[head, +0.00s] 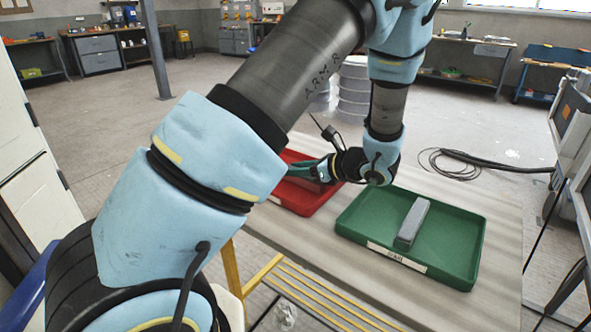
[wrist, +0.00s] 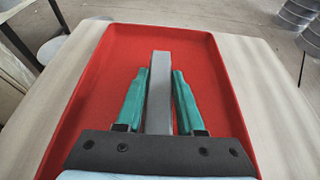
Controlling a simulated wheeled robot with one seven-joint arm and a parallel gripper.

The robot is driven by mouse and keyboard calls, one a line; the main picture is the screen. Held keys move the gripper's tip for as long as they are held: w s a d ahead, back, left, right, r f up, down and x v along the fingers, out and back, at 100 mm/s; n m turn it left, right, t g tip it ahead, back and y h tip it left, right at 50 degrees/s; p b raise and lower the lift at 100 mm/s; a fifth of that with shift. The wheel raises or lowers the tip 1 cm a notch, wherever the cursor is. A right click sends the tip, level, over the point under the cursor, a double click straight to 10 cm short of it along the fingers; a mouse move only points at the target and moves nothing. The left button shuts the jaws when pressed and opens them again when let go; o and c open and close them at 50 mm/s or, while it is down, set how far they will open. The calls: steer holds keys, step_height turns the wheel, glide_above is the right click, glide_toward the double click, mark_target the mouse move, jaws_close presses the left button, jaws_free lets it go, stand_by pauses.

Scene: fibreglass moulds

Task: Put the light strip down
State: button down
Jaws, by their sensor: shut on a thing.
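My gripper (wrist: 160,73) has teal fingers and is shut on a light grey strip (wrist: 160,95), which runs lengthwise between the fingers and sticks out past their tips. The strip is over the red tray (wrist: 205,60) in the wrist view; I cannot tell whether it touches the tray floor. In the head view my gripper (head: 308,169) is at the red tray (head: 300,205), low and tilted sideways; my arm hides part of that tray, and the held strip is not clearly seen there.
A green tray (head: 462,270) with a label on its front stands to the right on the same table (head: 505,240). Another grey strip (head: 413,222) lies in it. A yellow-barred frame (head: 300,287) is at the table's near side. Pale round drums (head: 353,88) stand behind.

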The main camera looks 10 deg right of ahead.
steer(key=shift+f, duration=0.1)
steer(key=c, duration=0.5)
jaws_free()
